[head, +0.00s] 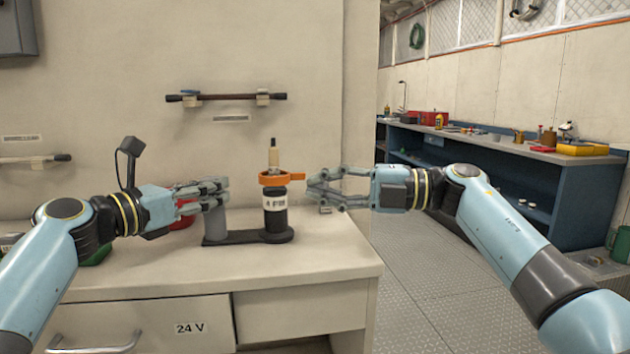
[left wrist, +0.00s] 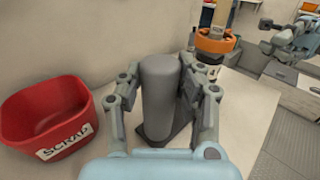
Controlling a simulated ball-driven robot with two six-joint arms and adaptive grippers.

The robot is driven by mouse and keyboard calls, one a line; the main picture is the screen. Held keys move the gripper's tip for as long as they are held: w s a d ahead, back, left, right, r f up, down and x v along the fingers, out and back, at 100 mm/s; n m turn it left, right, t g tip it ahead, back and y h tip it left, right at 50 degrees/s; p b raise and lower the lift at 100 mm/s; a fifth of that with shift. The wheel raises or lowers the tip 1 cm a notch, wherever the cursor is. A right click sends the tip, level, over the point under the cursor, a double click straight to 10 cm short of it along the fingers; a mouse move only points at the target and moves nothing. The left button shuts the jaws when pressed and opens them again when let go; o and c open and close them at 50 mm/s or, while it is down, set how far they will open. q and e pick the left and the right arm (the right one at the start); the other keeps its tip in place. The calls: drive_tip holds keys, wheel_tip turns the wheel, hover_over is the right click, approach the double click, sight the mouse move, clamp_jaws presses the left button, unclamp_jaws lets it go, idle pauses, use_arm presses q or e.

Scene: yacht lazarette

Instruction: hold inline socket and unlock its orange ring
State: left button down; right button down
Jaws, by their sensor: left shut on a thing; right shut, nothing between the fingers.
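The inline socket (head: 276,222) is a black upright cylinder with a white label, standing on a dark base (head: 248,238) on the counter. Its orange ring (head: 272,181) sits around the top, with a tab pointing right; the ring also shows in the left wrist view (left wrist: 214,42). A cream plug (head: 274,158) with a dark tip stands above the ring. A grey post (head: 215,224) rises from the same base, left of the socket. My left gripper (head: 222,190) is shut on this grey post (left wrist: 160,95), its fingers on both sides. My right gripper (head: 312,188) is shut and empty, just right of the tab; contact is unclear.
A red scrap bin (left wrist: 48,112) stands on the counter left of the post. A dark rod (head: 226,97) is mounted on the wall behind. The counter (head: 330,265) is clear in front of the base. A blue workbench (head: 470,180) stands at the far right.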

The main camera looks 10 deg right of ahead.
drive_tip(key=w+d, duration=0.3)
drive_tip(key=d, duration=0.5)
drive_tip(key=shift+w+d, duration=0.15)
drive_tip(key=shift+d, duration=0.25)
use_arm(q)
drive_tip(key=c, duration=0.8)
unclamp_jaws()
